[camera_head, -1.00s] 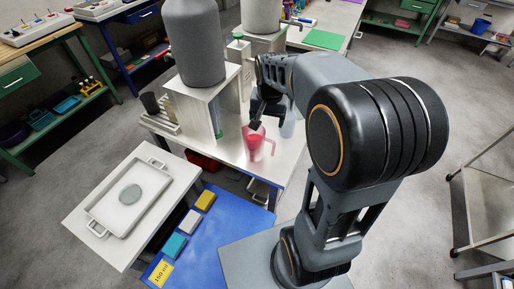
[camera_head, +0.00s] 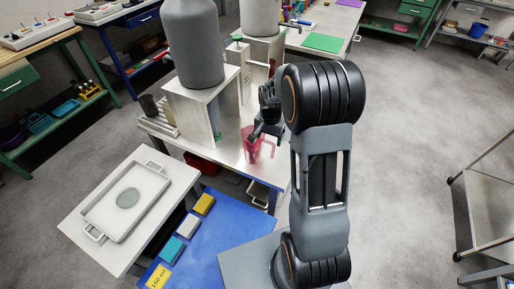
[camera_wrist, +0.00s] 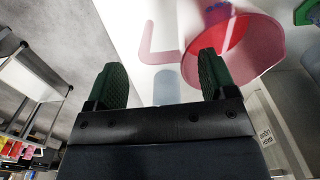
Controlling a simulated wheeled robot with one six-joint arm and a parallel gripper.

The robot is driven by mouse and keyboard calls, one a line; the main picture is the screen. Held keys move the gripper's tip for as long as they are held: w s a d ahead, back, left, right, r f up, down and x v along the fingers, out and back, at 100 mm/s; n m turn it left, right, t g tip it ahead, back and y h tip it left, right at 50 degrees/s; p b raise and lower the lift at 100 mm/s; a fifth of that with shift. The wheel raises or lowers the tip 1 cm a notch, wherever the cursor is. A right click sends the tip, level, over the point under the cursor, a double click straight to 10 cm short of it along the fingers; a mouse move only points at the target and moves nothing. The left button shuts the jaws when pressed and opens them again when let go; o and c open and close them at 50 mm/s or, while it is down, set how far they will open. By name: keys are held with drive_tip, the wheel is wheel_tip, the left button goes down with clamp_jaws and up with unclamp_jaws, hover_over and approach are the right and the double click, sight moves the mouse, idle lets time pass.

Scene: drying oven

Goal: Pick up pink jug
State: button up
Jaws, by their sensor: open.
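The pink jug (camera_head: 251,153), translucent pink with a deeper red inside, stands upright on the metal-topped table (camera_head: 228,160) near its front edge. In the wrist view the jug (camera_wrist: 262,52) fills the upper right, and its handle (camera_wrist: 149,54) shows in the gap between the fingers. My gripper (camera_head: 257,132) is at the jug's upper side in the head view. In the wrist view my gripper (camera_wrist: 161,62) is open and empty, with the right finger overlapping the jug's edge. I cannot tell whether they touch.
A grey cylinder on a metal stand (camera_head: 205,105) rises close left of the jug. A white tray (camera_head: 95,205) with a round disc lies on the front-left table. A blue mat (camera_head: 213,235) holds several small coloured blocks. Floor at the right is clear, with a metal cart (camera_head: 490,205) beyond.

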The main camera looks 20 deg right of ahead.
sight(270, 142)
drive_tip(key=shift+d+f, duration=0.15)
drive_tip(key=shift+f, duration=1.2)
drive_tip(key=shift+d+f, duration=0.1)
drive_tip(key=shift+f, duration=1.2)
drive_tip(key=shift+c, duration=0.4)
drive_tip(key=c, duration=1.2)
